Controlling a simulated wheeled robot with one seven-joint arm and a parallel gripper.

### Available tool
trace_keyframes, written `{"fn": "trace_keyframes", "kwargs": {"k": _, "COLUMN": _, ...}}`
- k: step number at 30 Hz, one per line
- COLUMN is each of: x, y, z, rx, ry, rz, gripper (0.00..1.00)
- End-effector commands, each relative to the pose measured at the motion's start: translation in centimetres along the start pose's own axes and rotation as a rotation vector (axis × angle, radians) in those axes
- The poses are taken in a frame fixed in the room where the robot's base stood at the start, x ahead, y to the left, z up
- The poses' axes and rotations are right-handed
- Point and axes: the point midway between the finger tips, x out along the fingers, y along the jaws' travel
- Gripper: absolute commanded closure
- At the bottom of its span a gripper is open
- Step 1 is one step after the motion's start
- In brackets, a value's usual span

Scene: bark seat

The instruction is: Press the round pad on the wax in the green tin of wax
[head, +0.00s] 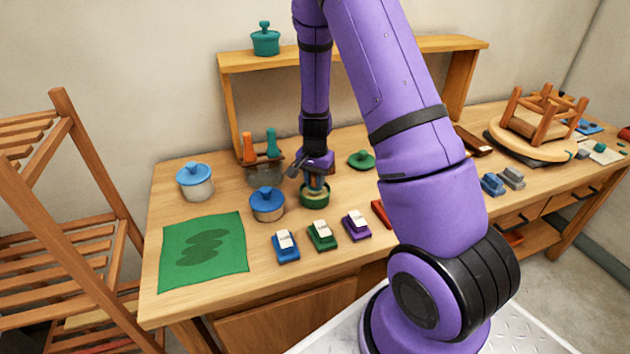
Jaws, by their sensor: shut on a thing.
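The green tin of wax (314,200) stands open on the workbench, below my gripper, with pale wax showing inside its rim. My gripper (316,182) points down right over the tin, shut on the round pad, which is small and mostly hidden between the fingers. The pad's lower face is at or just above the wax; I cannot tell whether it touches. A green lid (361,160) lies on the bench to the right of the tin.
A blue-lidded tin (267,205) stands close left of the green tin. Brushes, blue (286,247), green (322,236) and purple (356,225), lie in front. An upturned stool (540,122) stands far right.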

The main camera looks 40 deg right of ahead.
Motion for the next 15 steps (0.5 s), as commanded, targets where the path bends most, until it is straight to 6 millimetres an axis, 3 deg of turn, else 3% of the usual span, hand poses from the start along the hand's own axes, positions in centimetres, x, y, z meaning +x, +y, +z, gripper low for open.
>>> {"fn": "trace_keyframes", "kwargs": {"k": 15, "x": -3.6, "y": -0.1, "z": 0.0, "rx": -0.001, "ry": 0.001, "rz": -0.002, "gripper": 0.92}}
